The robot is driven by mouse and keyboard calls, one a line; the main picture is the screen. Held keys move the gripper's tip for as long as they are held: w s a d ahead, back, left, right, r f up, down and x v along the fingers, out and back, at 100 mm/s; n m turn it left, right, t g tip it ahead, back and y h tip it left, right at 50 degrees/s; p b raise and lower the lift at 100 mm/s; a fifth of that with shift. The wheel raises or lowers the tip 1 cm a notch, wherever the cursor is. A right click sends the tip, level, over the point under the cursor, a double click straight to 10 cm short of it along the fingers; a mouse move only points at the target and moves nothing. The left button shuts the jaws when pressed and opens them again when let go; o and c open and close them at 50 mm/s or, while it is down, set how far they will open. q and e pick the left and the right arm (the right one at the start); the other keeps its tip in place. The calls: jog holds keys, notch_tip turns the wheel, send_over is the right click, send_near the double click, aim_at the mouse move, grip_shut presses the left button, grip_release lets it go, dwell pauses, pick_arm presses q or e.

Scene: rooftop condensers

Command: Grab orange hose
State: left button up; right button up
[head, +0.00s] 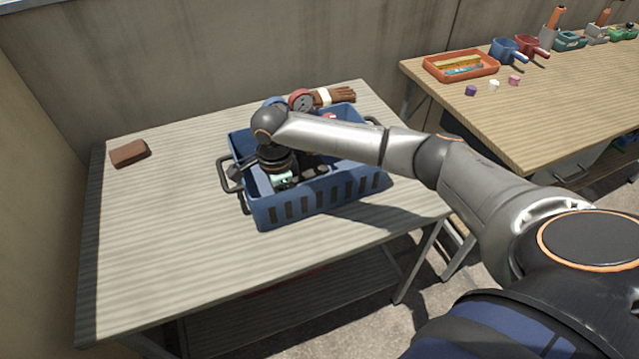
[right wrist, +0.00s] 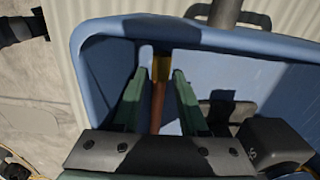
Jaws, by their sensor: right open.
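A blue crate (head: 300,208) with slotted walls stands on the wooden table. My right gripper (head: 283,180) reaches down into its left part. In the right wrist view, the open green fingers of my right gripper (right wrist: 160,76) are inside the crate (right wrist: 90,60). A narrow orange-brown piece with a yellow end (right wrist: 157,100) shows between the fingers, with gaps on both sides. I cannot tell whether it is the orange hose. In the head view my arm hides much of the crate's contents. My left gripper is not in view.
A brown block (head: 129,152) lies at the table's left. A brown glove-like item (head: 335,96) and a red round item (head: 301,99) are behind the crate. A second table at right holds an orange tray (head: 461,65) and several pots. The near left tabletop is clear.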

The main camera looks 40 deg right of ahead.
jog(key=c, duration=0.6)
grip_shut()
jog(key=shift+r, duration=0.15)
